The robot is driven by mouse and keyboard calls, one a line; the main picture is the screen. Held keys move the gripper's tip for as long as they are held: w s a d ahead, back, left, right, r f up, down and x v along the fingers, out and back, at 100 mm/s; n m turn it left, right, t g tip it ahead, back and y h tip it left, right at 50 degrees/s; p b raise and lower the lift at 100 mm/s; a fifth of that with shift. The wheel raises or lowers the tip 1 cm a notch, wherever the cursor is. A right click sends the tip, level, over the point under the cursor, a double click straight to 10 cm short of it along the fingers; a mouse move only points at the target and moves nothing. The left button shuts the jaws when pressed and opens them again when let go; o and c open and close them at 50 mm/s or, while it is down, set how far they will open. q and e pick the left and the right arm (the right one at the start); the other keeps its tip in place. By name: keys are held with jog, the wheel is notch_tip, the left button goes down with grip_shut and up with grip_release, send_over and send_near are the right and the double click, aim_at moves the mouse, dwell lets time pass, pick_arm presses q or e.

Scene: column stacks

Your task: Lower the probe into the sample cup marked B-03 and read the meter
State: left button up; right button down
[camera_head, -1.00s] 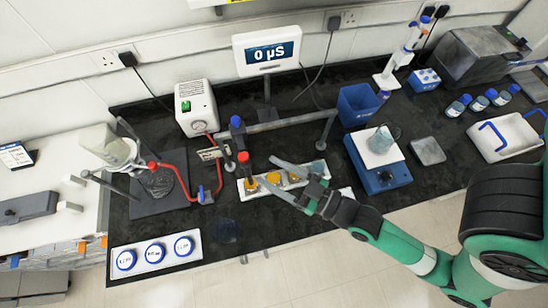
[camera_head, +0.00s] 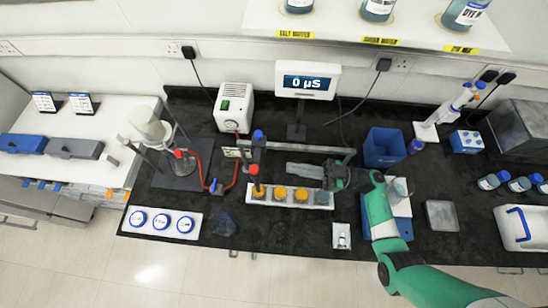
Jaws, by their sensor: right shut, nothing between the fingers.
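The white meter (camera_head: 305,82) on its stand reads 0 µS. A white tray (camera_head: 311,207) holds a row of several cups: orange ones and a blue-grey one (camera_head: 322,198) at the right end. An orange probe with a red top (camera_head: 255,172) stands upright at the leftmost cup (camera_head: 258,193); I cannot tell whether its tip is inside. Cup markings are too small to read. My right gripper (camera_head: 290,170) is shut and empty, pointing left just behind the cups, right of the probe. My left gripper is not in view.
A horizontal bar (camera_head: 310,149) runs behind my right gripper. Red tubing (camera_head: 230,180) and a stand with a flask (camera_head: 150,128) are left. A blue bin (camera_head: 384,148) is behind right.

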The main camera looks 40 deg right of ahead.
notch_tip(320, 180, up, 3)
jog(key=p, duration=0.1)
send_over(257, 179)
jog(key=d, duration=0.2)
notch_tip(257, 179, down, 4)
jog(key=shift+w+f+b, duration=0.1)
jog(key=shift+b, duration=0.7)
jog(key=shift+f, duration=0.1)
notch_tip(257, 179, down, 3)
jog(key=b, duration=0.2)
jog(key=shift+d+f+b, duration=0.1)
jog(key=shift+f+b, duration=0.05)
jog(key=shift+b, duration=0.15)
